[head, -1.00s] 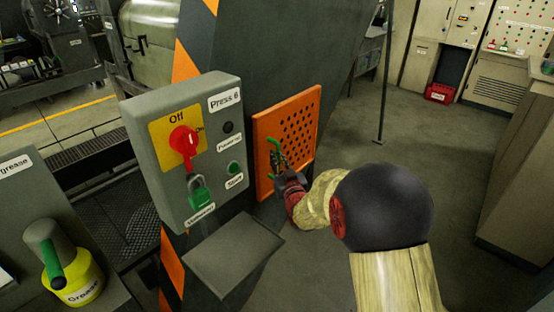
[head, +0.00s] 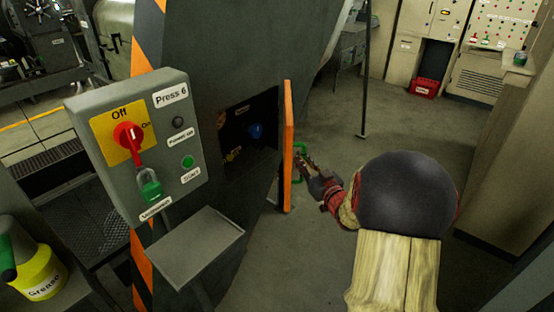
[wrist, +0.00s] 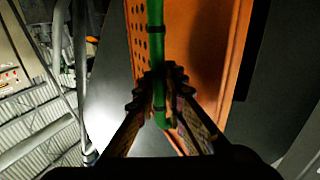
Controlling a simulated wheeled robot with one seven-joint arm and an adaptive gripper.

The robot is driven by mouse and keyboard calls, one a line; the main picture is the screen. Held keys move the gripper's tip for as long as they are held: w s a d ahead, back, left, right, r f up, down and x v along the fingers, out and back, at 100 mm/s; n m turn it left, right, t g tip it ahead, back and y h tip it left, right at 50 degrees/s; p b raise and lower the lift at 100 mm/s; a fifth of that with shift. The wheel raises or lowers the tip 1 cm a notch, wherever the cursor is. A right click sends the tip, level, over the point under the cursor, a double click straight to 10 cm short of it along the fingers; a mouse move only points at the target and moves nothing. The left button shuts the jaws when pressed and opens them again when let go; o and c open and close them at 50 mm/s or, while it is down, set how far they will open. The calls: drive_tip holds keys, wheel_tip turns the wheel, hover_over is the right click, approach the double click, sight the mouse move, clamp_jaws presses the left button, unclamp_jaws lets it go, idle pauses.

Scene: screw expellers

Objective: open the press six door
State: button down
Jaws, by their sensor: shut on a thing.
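The orange press six door (head: 288,150) is swung open and shows nearly edge-on in the head view. The door's green handle (head: 299,176) is on the outer face. My gripper (head: 306,168) is at that handle, on the right side of the door. In the wrist view my gripper (wrist: 160,85) is shut around the green handle (wrist: 155,40), in front of the perforated orange door (wrist: 205,50).
A grey Press 6 control box (head: 145,140) stands left of the opening, with a red switch and a green padlock. A grey shelf (head: 195,248) sits below it. A thin post (head: 366,80) stands behind on the right. The floor (head: 400,125) right of the door is mostly clear.

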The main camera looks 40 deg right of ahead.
drive_tip(key=s+d+n+y+p, duration=0.2)
drive_tip(key=d+n+y+p, duration=0.3)
drive_tip(key=d, duration=2)
drive_tip(key=shift+s+d+n+y, duration=0.4)
drive_tip(key=shift+n+y, duration=0.1)
drive_tip(key=shift+y, duration=1.8)
drive_tip(key=c, duration=1.9)
unclamp_jaws()
drive_tip(key=v, duration=1.2)
drive_tip(key=shift+d, duration=0.2)
